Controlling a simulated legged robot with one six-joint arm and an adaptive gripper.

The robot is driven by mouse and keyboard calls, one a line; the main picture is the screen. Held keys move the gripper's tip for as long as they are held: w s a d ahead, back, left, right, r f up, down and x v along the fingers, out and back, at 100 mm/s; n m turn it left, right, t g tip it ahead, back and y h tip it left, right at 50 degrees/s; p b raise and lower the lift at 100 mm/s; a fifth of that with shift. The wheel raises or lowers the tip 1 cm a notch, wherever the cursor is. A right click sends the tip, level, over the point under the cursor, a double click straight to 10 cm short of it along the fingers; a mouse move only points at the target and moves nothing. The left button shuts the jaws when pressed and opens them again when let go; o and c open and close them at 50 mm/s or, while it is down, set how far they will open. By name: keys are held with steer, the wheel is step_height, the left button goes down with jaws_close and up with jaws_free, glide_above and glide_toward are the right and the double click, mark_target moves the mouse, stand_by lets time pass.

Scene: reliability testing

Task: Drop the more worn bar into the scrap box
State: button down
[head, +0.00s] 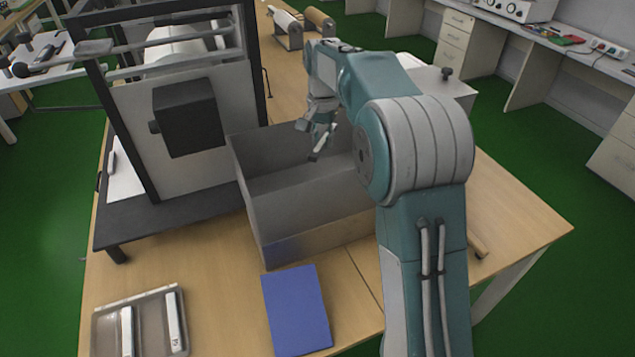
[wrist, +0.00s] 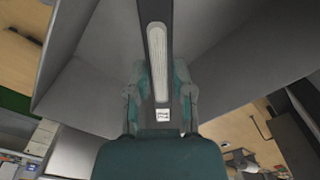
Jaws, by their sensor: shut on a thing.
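My gripper (head: 320,133) hangs over the open grey box (head: 310,218), inside the outline of its rim in the head view. It is shut on a dark bar (wrist: 157,60). In the wrist view the bar runs lengthwise between the two fingers, with a pale ribbed strip along its face and a small white label near the palm. The box's grey inner walls surround the bar in that view. I cannot tell the exact height above the box floor. Two other pale-faced bars, a left one (head: 127,331) and a right one (head: 174,322), lie in the shallow tray (head: 140,298).
A black-framed test machine (head: 190,115) stands just left of the box. A blue flat pad (head: 297,310) lies in front of the box. Cylindrical fixtures (head: 288,27) stand on the table behind. The wooden table (head: 215,290) has free room between tray and pad.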

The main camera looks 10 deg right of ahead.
steer(key=shift+f, duration=0.2)
steer(key=shift+c, duration=2.1)
jaws_free()
steer(key=shift+r, duration=0.1)
step_height(320, 180, up, 12)
